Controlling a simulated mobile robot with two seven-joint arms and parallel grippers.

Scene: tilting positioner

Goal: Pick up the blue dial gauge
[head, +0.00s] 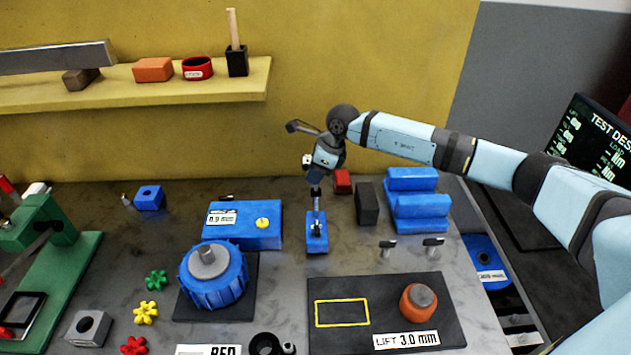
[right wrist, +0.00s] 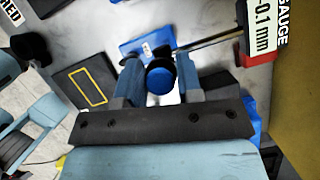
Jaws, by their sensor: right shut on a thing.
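My right gripper (head: 317,172) points down over the middle of the bench. In the right wrist view its two fingers (right wrist: 159,70) are closed on the sides of a round blue body with a dark rim, the blue dial gauge (right wrist: 160,82). In the head view the gauge is mostly hidden by the gripper, and a thin stem shows below it. Directly under is a small blue base (head: 316,246), also in the right wrist view (right wrist: 140,46). I cannot tell whether stem and base touch. My left gripper is not in view.
A blue box with a label (head: 262,238) stands left of the base. A dark block (head: 367,203) and blue stepped blocks (head: 418,212) stand right. A blue ribbed wheel (head: 212,278) and a black plate with an orange knob (head: 345,338) lie nearer. A yellow shelf (head: 230,85) hangs behind.

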